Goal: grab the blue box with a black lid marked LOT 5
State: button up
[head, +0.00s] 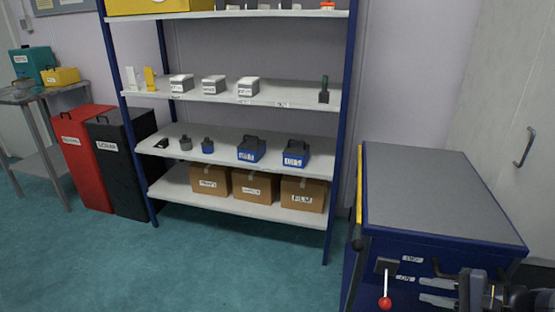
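Two blue boxes with black lids and handles sit side by side on the shelf above the cardboard boxes. The left blue box (251,150) and the right blue box (295,154) each have a white front label. The lettering is too small to read surely, so I cannot tell which is LOT 5. My gripper (434,292) is at the bottom right, in front of the blue cabinet and far from both boxes. Its two grey fingers point left with a gap between them, and nothing shows between them.
The blue cabinet (440,200) with a grey top stands right of the shelf rack (225,210). A red-knobbed lever (385,302) is on its front. Cardboard boxes (255,186) fill the bottom shelf. Red (82,155) and black (120,165) bins stand left. Floor before the rack is clear.

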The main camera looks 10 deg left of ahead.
aim_at(296, 155)
jog(key=u, duration=1.75)
jog(key=i+j+u, duration=0.2)
jog(key=i, duration=0.4)
jog(key=i+j+u, duration=0.1)
jog(key=i+u, duration=0.15)
jog(key=i, duration=0.35)
jog(key=i+l+z, duration=0.15)
jog(key=i+z, duration=0.15)
jog(key=z, duration=0.15)
jog(key=i+l+z, duration=0.1)
jog(key=i+z, duration=0.2)
jog(key=z, duration=0.15)
jog(key=i+j+z, duration=0.1)
jog(key=i+z, duration=0.3)
jog(key=i+j+z, duration=0.1)
jog(key=z, duration=0.35)
jog(key=i+l+z, duration=0.15)
jog(key=i+z, duration=0.6)
jog(key=i, duration=0.15)
jog(key=i+z, duration=0.35)
jog(key=i+j, duration=0.05)
jog(key=i, duration=0.05)
